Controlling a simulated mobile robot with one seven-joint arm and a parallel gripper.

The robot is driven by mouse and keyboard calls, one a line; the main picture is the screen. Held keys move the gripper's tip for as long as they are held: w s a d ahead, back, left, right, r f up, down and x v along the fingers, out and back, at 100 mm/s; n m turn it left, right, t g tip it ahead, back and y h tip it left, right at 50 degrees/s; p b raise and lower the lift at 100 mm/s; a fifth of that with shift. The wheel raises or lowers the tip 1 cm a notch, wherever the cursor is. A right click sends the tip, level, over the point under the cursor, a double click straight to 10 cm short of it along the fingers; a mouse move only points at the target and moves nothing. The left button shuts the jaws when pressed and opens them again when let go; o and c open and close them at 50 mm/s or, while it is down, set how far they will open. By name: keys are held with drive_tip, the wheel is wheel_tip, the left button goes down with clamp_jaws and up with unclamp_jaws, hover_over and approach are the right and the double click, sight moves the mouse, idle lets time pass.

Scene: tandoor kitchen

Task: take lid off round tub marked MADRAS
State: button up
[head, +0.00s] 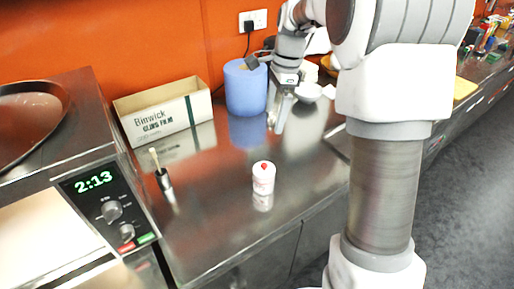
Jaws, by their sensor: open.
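A small round white tub (263,181) with a red spot on top stands upright on the steel counter (225,200), near its front edge. Its marking is too small to read, so I cannot tell whether it says MADRAS. My gripper (278,122) is open and points down over the back of the counter, behind the tub and apart from it. It is just right of a blue paper roll (245,88). I see nothing between its fingers.
An appliance reading 2:13 (105,205) is at far left. White bowls (308,92) sit behind my arm. Counter around the tub is clear.

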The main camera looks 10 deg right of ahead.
hover_over(265, 164)
drive_tip(key=f, duration=1.2)
drive_tip(key=shift+w+d+f, duration=0.15)
drive_tip(key=shift+d+f, duration=0.05)
drive_tip(key=shift+f, duration=0.05)
drive_tip(key=shift+s+a+f+p, duration=0.1)
drive_tip(key=shift+f+p, duration=0.05)
drive_tip(key=shift+f, duration=1.2)
drive_tip(key=shift+s+a+f+p, duration=0.1)
drive_tip(key=shift+f+p, duration=0.05)
drive_tip(key=shift+f, duration=1.2)
drive_tip(key=shift+d, duration=0.1)
drive_tip(key=shift+c, duration=0.3)
drive_tip(key=c, duration=1.1)
